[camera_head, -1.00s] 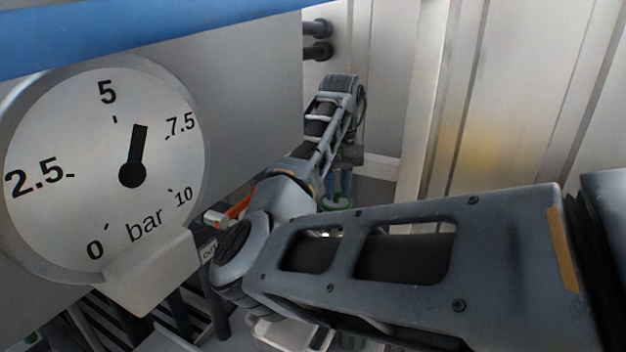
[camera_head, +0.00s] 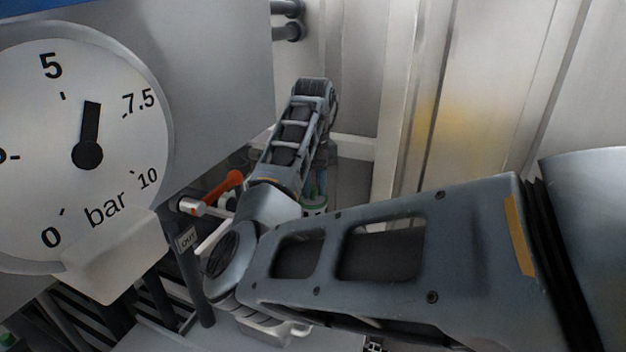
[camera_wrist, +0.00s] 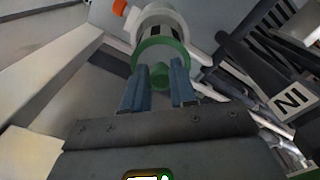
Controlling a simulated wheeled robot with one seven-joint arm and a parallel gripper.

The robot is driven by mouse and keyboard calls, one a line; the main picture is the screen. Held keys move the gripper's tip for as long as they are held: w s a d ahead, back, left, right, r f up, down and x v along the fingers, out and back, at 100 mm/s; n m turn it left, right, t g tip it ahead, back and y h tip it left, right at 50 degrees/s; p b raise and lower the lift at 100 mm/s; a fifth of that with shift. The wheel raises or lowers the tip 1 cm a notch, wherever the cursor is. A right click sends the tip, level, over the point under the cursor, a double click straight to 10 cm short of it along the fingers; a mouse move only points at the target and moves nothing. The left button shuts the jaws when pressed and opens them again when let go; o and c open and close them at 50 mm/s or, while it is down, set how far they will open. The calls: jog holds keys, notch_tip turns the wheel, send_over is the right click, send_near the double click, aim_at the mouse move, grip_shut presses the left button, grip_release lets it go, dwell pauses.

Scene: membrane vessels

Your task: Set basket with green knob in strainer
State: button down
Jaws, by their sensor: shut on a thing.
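My gripper (camera_wrist: 160,88) is shut on the green knob (camera_wrist: 160,74), which sits between its two blue fingers in the wrist view. A green ring (camera_wrist: 142,50) surrounds the knob end of the basket. Beyond it is a pale cylindrical body with dark patches (camera_wrist: 158,32). I cannot tell where the basket ends and whether a strainer is around it. In the head view my gripper (camera_head: 319,182) points down, and a bit of green rim (camera_head: 314,208) shows under it. My own arm hides the rest below.
A large pressure gauge (camera_head: 85,152) fills the left of the head view. An orange handle (camera_head: 224,188) on a white fitting stands left of my forearm. An "OUT" label (camera_head: 188,240) is below it.

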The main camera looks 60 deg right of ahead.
aim_at(313, 200)
jog(key=shift+f+b, duration=3.6)
jog(key=shift+f, duration=0.2)
jog(key=shift+f+b, duration=0.85)
jog(key=shift+f, duration=1.95)
jog(key=shift+f+p, duration=0.2)
jog(key=shift+p, duration=0.15)
jog(key=c, duration=0.8)
grip_release()
notch_tip(313, 200, up, 8)
jog(key=shift+f, duration=0.15)
